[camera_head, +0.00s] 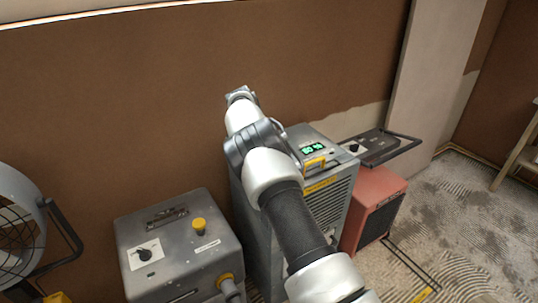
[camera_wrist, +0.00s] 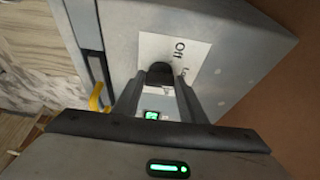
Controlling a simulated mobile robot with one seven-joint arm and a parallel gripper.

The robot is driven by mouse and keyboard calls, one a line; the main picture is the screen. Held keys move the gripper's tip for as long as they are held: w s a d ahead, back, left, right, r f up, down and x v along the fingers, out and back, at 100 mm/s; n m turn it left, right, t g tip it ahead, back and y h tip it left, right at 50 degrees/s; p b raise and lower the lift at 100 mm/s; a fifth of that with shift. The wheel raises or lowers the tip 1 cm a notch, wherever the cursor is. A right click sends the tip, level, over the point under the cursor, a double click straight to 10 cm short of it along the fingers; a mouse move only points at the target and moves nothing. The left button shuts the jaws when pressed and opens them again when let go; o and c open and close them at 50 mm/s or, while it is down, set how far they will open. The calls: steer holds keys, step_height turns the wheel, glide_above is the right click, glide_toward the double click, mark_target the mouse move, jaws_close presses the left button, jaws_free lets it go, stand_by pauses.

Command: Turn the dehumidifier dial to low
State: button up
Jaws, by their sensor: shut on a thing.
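The dehumidifier (camera_head: 337,197) is the tall grey cabinet in the middle of the head view, with a green lit display (camera_head: 313,149) on its top. My arm covers part of it, and its dial is hidden there. In the wrist view the dark dial knob (camera_wrist: 160,70) stands on a white label (camera_wrist: 150,48) marked "Off", with a second word beginning "Lo" partly hidden on the right. My gripper (camera_wrist: 159,80) is shut on the knob, one finger on each side. I cannot tell where the dial's pointer is. My gripper is hidden in the head view.
A yellow handle (camera_head: 315,163) is on the dehumidifier. A grey box with a dial (camera_head: 180,245) stands to its left, a red heater (camera_head: 378,205) to its right. A fan (camera_head: 20,222) is at far left. The brown wall is close behind. Floor at right is mostly open.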

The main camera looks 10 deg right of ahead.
stand_by(0.4)
steer(key=o, duration=1.1)
steer(key=shift+c, duration=0.2)
steer(key=p+v, duration=0.1)
steer(key=v, duration=1.6)
steer(key=shift+r, duration=0.2)
